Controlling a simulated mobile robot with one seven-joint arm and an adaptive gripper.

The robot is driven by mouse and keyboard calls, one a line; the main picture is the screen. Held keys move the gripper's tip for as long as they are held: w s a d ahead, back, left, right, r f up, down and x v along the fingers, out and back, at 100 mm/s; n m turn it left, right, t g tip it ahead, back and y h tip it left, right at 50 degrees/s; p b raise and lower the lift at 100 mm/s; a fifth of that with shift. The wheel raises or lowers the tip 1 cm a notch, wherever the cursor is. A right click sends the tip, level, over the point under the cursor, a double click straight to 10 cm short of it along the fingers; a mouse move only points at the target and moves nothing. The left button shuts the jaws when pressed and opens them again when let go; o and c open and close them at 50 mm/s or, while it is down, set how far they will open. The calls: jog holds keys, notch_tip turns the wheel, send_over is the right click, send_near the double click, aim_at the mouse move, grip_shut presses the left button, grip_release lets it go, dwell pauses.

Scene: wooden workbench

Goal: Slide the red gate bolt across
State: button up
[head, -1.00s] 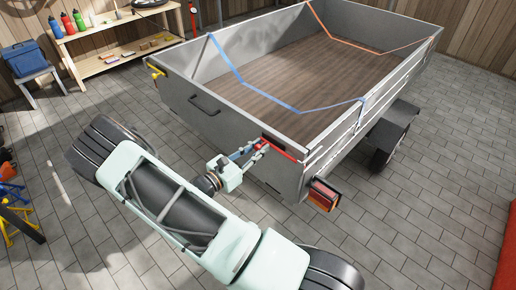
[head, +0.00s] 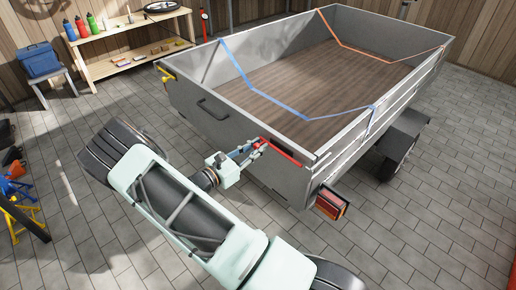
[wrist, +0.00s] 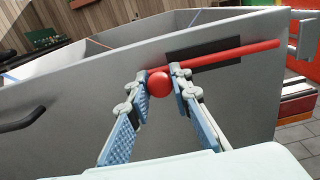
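The red gate bolt (head: 285,152) lies along the upper part of the grey trailer's end gate (head: 215,128), near its right corner. In the wrist view it is a red rod (wrist: 245,53) with a round red knob (wrist: 159,85) at its left end. A dark rectangular plate (wrist: 205,46) sits behind the rod. My gripper (head: 256,146) is at the knob end. In the wrist view its fingertips (wrist: 159,76) stand on either side of the knob with little or no gap, shut on it. The finger contact is small in view.
A black handle (head: 213,109) is on the gate to the left. A red and orange tail lamp (head: 331,203) sits below the right corner. A yellow piece (head: 166,75) is at the gate's left corner. The tiled floor (head: 440,215) is clear at right.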

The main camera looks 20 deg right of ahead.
jog(key=o, duration=0.4)
jog(key=shift+c, duration=0.2)
jog(key=v, duration=1.2)
jog(key=shift+r, duration=0.1)
